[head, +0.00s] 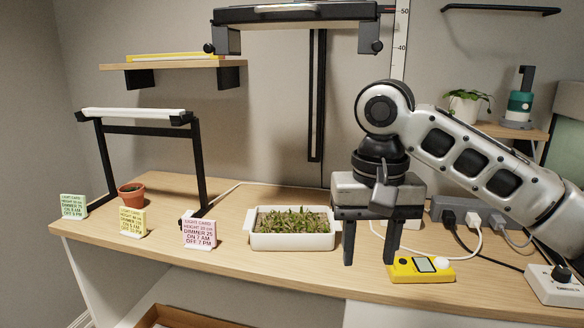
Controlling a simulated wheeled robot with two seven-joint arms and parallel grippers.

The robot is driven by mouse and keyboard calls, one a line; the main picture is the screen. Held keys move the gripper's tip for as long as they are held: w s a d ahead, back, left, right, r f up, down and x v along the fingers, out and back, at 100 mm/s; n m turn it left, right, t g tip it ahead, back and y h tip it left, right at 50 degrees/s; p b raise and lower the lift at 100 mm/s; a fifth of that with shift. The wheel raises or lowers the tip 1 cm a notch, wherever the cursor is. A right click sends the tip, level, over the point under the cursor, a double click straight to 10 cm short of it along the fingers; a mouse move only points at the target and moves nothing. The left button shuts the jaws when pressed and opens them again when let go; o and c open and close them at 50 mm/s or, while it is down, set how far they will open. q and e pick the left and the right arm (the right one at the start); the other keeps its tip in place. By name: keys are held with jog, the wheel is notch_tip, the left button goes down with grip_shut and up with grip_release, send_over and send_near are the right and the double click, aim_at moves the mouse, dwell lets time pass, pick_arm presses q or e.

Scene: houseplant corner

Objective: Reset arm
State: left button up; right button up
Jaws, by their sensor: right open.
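My right arm reaches in from the right. Its gripper (368,256) points straight down over the wooden bench (290,278), between the white planter tray and the yellow meter. The two black fingers are apart with nothing between them. The yellow meter (408,275), with a small screen and a white dome, lies on the bench just right of the fingers. The white tray (292,242) of green seedlings stands to their left. I cannot tell whether the fingertips touch the bench. My left gripper is not in view.
A power strip (470,212) with cables and a dimmer box (553,284) lie at the right. A black lamp frame (201,170), a terracotta pot (132,196) and cards, including a pink one (200,234), stand at the left. An overhead lamp (293,14) hangs above.

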jog(key=s+a+f+n+t+y, duration=0.2)
jog(key=a+f+y, duration=0.35)
jog(key=f, duration=0.45)
jog(key=s+a+f+n+t+y, duration=0.1)
jog(key=s+a+f+t+y, duration=0.2)
jog(key=a+f, duration=0.6)
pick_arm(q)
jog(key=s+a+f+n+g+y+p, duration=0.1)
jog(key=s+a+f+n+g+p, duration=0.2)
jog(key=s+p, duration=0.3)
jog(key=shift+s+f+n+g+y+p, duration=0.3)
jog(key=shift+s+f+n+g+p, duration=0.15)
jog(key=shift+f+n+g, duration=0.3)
pick_arm(e)
jog(key=s+d+f+t+h, duration=0.2)
jog(key=s+d, duration=0.3)
jog(key=d, duration=0.3)
jog(key=s+d+f+t+h, duration=0.3)
jog(key=s+d+f, duration=0.1)
jog(key=d, duration=0.5)
jog(key=shift+s+d+f+m+t, duration=0.2)
jog(key=shift+s+d+m+t, duration=0.15)
jog(key=shift+s, duration=0.45)
